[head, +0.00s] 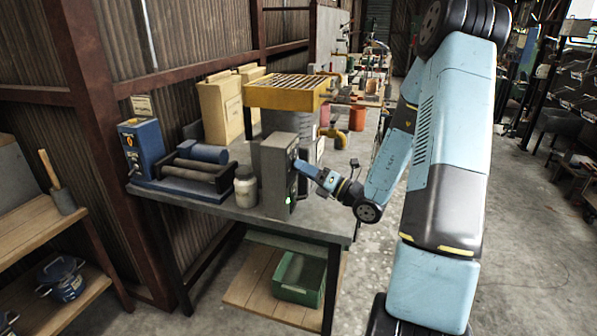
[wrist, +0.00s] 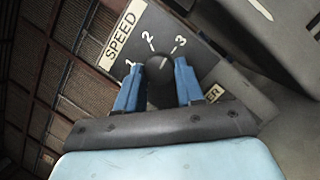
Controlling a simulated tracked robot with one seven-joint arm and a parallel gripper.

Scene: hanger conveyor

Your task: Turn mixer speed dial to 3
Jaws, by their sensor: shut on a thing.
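The mixer speed dial (wrist: 160,69) is a round black knob on a dark panel, seen in the wrist view. The panel bears a SPEED label (wrist: 124,34) and the numbers 1, 2 and 3. A small pale mark at the knob's top edge appears to face between 2 and 3, nearer 3; its exact direction is hard to read. My gripper (wrist: 159,72) has one blue finger on each side of the knob and is shut on it. In the head view, my gripper (head: 302,165) reaches the face of the grey control box (head: 274,178); the dial is hidden there.
The control box stands on a grey table (head: 228,208). A jar (head: 245,187) and a blue roller machine (head: 142,148) are left of it. A yellow-framed grate (head: 285,94) is behind. A green bin (head: 299,280) sits on the lower shelf. Open floor lies right.

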